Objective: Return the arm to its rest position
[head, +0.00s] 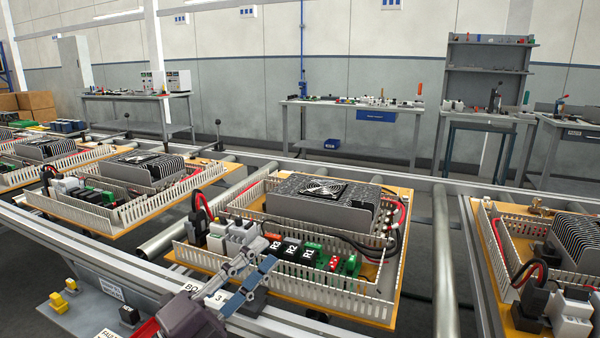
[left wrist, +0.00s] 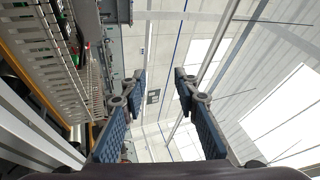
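My left gripper (head: 262,254) shows at the lower middle of the head view, over the front edge of the nearest panel (head: 390,292). In the left wrist view my left gripper (left wrist: 160,82) has its two blue-padded fingers apart, with nothing between them. The wrist camera looks past the fingers toward the wall and ceiling, with the panel's slotted white duct (left wrist: 52,62) at left. Relays marked R1, R2 and R3 (head: 290,249) stand on the panel just beyond the fingers; I cannot tell the exact gap. My right gripper is in neither view.
The panel carries a dark finned unit with a fan (head: 323,190) and white slotted duct walls. More panels lie along the roller conveyor (head: 445,262) to the left and right. Small labelled blocks (head: 125,315) sit at the front left. Workbenches (head: 352,106) stand at the back.

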